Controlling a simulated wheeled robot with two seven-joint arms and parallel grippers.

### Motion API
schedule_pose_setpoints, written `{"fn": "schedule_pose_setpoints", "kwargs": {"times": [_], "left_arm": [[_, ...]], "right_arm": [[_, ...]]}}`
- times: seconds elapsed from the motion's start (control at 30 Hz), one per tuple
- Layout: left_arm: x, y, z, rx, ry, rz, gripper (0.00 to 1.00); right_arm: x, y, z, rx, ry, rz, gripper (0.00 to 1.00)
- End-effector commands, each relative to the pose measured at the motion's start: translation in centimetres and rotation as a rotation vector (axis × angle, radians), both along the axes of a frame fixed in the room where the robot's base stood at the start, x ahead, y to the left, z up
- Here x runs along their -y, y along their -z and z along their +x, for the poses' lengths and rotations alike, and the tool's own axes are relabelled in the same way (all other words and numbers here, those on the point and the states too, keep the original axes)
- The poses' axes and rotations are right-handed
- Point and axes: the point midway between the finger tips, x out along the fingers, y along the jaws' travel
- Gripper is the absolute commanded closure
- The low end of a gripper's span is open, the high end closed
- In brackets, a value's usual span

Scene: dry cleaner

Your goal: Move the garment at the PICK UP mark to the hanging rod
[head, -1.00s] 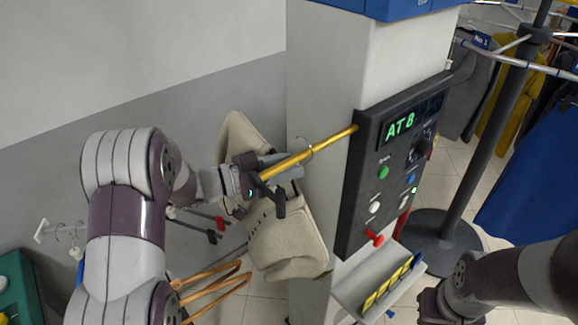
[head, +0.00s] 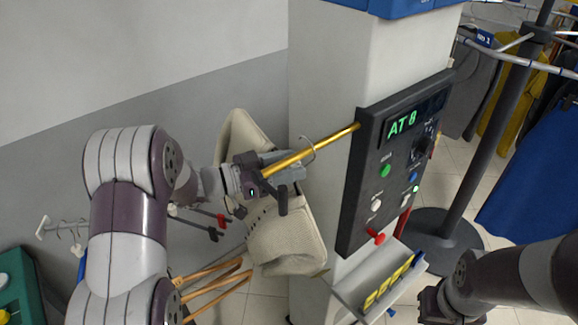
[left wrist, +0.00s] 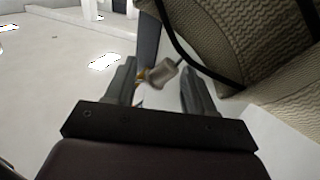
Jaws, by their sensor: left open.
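A beige knit-like garment (head: 285,240) hangs under a gold rod (head: 330,138) that sticks out of a black panel. A thin metal hook (head: 308,148) sits around the rod. My left gripper (head: 299,172) is beside the rod, over the middle of the garment. In the left wrist view its fingers (left wrist: 160,88) are open, with a grey cylindrical piece (left wrist: 158,72) between them; contact cannot be told. The garment (left wrist: 250,40) fills the upper right there, with a dark curved line across it. My right gripper (head: 438,305) is at the lower right; its fingers are unclear. The PICK UP mark is not readable.
The black control panel (head: 365,190) on a pale column reads "AT 8". A round metal rack (head: 520,60) with garments stands at right. A short rail with hooks (head: 62,226) is on the left wall. Wooden hangers (head: 215,278) show below my left arm.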

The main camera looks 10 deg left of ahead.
Motion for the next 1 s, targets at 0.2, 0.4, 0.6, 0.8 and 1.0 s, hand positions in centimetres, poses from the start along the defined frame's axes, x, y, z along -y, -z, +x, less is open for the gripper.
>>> {"fn": "schedule_pose_setpoints", "kwargs": {"times": [0.2, 0.4, 0.6, 0.8, 1.0], "left_arm": [[-0.2, 0.2, 0.1, -0.005, -0.008, 0.002, 0.33], [-0.2, 0.3, 0.1, -0.005, -0.008, 0.002, 0.33], [-0.2, 0.4, 0.0, -0.008, -0.008, 0.002, 0.33], [-2.2, 0.7, -1.3, -0.005, -0.012, 0.004, 0.33], [-6.0, 0.7, -4.1, 0.000, -0.016, 0.004, 0.33]], "right_arm": [[0.0, 0.1, 0.0, 0.000, 0.000, 0.000, 1.00], [0.0, 0.1, 0.0, 0.000, 0.000, 0.000, 1.00], [0.0, 0.2, 0.0, 0.000, 0.000, 0.000, 1.00], [0.0, 1.7, 0.0, 0.000, 0.000, 0.000, 1.00], [0.0, 3.9, 0.0, 0.000, 0.000, 0.000, 1.00]]}}
